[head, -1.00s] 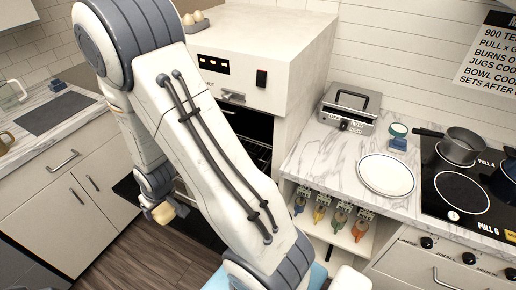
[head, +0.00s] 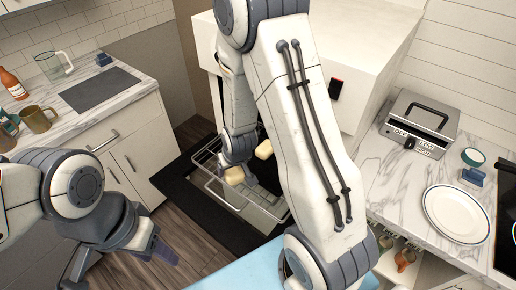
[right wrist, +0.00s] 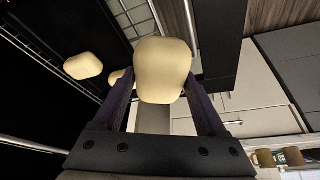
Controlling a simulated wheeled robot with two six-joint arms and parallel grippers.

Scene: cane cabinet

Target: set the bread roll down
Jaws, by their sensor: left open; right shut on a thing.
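A pale bread roll (head: 234,176) is between the fingers of my right gripper (head: 236,168), which is shut on it. In the right wrist view the held roll (right wrist: 163,70) fills the gap between the two dark fingers. It is over the wire oven rack (head: 213,192); I cannot tell whether it touches the rack. Another roll (head: 264,149) is farther right at the rack. The right wrist view shows one roll (right wrist: 83,66) at left and part of another (right wrist: 116,76) behind a finger. My left gripper (head: 163,251) is open and empty at lower left, away from the rack.
The oven (head: 375,55) stands behind my right arm, which hides much of its front. A left counter holds mugs (head: 38,118), a glass jug (head: 53,66) and a dark mat (head: 99,90). The right counter holds a press grill (head: 420,122) and a white plate (head: 455,214).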

